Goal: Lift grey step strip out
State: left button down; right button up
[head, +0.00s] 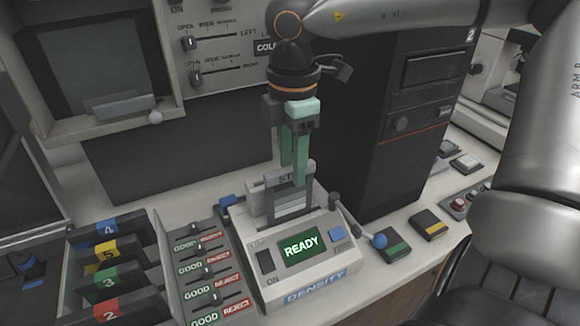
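My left gripper is not in view.
A rack of numbered coloured holders (112,226) and a GOOD/REJECT slider panel (205,268) stand left of the reader. A dark tower (395,140) is close behind on the right. A lever with a blue knob (380,241) sticks out at the reader's right.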

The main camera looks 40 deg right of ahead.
grip_shut()
dwell(1.2)
